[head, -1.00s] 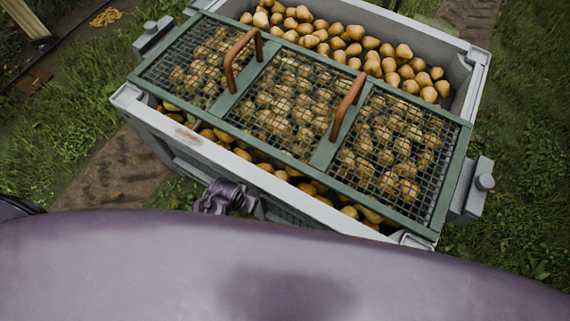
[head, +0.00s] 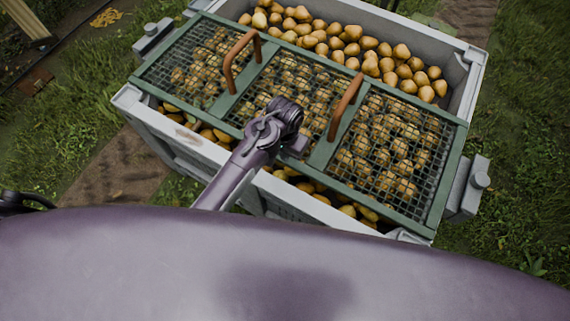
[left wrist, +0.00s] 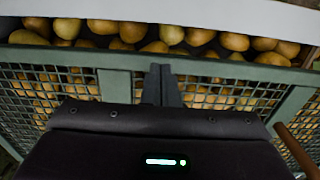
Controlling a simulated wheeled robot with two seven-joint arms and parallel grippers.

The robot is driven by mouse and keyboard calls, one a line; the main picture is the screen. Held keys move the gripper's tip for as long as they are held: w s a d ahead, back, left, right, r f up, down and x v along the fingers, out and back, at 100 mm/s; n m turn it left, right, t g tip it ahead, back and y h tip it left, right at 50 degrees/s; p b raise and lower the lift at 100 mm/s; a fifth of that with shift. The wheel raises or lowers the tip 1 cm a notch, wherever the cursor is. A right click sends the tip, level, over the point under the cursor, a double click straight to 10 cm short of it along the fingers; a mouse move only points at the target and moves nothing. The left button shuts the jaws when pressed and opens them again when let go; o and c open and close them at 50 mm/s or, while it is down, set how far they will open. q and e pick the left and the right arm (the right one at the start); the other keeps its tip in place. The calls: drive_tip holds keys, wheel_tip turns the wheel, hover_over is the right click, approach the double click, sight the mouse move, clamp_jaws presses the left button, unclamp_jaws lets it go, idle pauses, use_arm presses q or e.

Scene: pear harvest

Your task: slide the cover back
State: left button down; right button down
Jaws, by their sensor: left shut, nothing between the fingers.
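The cover (head: 222,111) is a green frame with three wire-mesh panels, lying across the grey crate of pears. Two brown handles, the left one (head: 229,66) and the right one (head: 345,106), stand up from its crossbars. My left gripper (head: 298,147) is over the cover's near part, between the handles and apart from both. In the left wrist view its fingers (left wrist: 162,85) are together and empty, in front of the cover's frame and mesh. A handle (left wrist: 297,150) shows there at the lower right. Whether the fingertips touch the cover is unclear. My right gripper is not in view.
The grey crate (head: 478,75) has raised walls around the pears. Uncovered pears (head: 350,45) show in a wide strip at the far side and a narrow strip at the near side. Grey blocks (head: 478,181) stick out at its ends. Grass and dirt lie around it.

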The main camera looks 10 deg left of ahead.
use_arm(q)
wheel_tip(320, 180, down, 10)
drive_tip(key=shift+b, duration=0.35)
drive_tip(key=shift+r, duration=0.1)
